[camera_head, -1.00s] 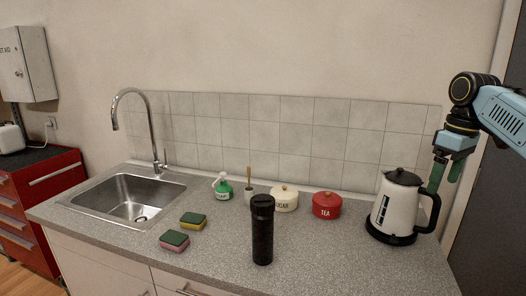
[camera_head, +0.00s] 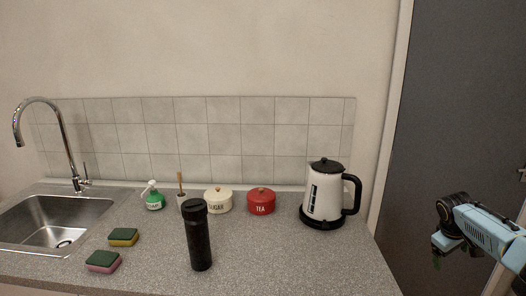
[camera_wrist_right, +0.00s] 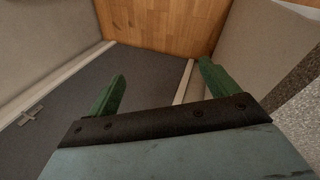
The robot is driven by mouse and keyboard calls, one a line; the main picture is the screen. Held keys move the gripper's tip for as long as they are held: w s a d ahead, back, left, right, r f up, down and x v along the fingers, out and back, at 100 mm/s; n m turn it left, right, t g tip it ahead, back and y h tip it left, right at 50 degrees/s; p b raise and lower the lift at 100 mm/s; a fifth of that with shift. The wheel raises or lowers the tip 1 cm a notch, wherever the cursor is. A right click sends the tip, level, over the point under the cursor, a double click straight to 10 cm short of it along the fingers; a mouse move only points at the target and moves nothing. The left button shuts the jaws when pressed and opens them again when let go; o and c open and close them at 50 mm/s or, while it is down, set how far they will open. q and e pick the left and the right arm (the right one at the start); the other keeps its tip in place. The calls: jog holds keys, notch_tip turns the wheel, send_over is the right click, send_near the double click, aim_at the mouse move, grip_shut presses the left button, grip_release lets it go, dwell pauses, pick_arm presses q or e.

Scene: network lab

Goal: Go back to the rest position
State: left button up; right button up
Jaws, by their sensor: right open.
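My right gripper (camera_head: 440,256) is at the right of the head view, in front of the dark door and off the counter's right end. In the right wrist view its two green fingers (camera_wrist_right: 160,90) are spread apart with nothing between them, over wood floor and the door. The white kettle (camera_head: 326,195) with black lid and handle stands upright on its base at the counter's right end, well apart from the gripper. My left gripper is not in view.
The sink (camera_head: 45,222) is at left. The dark door (camera_head: 450,110) stands at right.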

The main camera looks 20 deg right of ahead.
jog(key=s+d+f+n+h, duration=0.25)
jog(key=s+d+f, duration=0.35)
jog(key=s+f, duration=0.45)
jog(key=s+d+f+n+h, duration=0.1)
jog(key=s+d+f+h, duration=0.35)
jog(key=s, duration=0.85)
jog(key=s+d+f+n+t+y, duration=0.1)
jog(key=s+f, duration=0.2)
jog(key=s, duration=0.3)
jog(key=s+d+f+n+t+y, duration=0.1)
jog(key=s+f+n+y, duration=0.15)
jog(key=s, duration=0.35)
jog(key=s+a+f+m+g+y, duration=0.1)
jog(key=s+a+f+y, duration=0.15)
jog(key=a+f, duration=0.85)
jog(key=s+a+f+m+y, duration=0.1)
jog(key=s+a+f+m, duration=0.15)
jog(key=a+f, duration=0.8)
jog(key=s+a+f+y, duration=0.1)
jog(key=a+f, duration=0.1)
jog(key=a, duration=0.9)
jog(key=a+f+y+b, duration=0.1)
jog(key=a+f, duration=0.1)
jog(key=a, duration=1)
jog(key=s+a+f+m+y+b, duration=0.1)
jog(key=a+f+y, duration=0.1)
jog(key=a, duration=1)
jog(key=shift+s+a, duration=0.2)
jog(key=shift+s, duration=0.15)
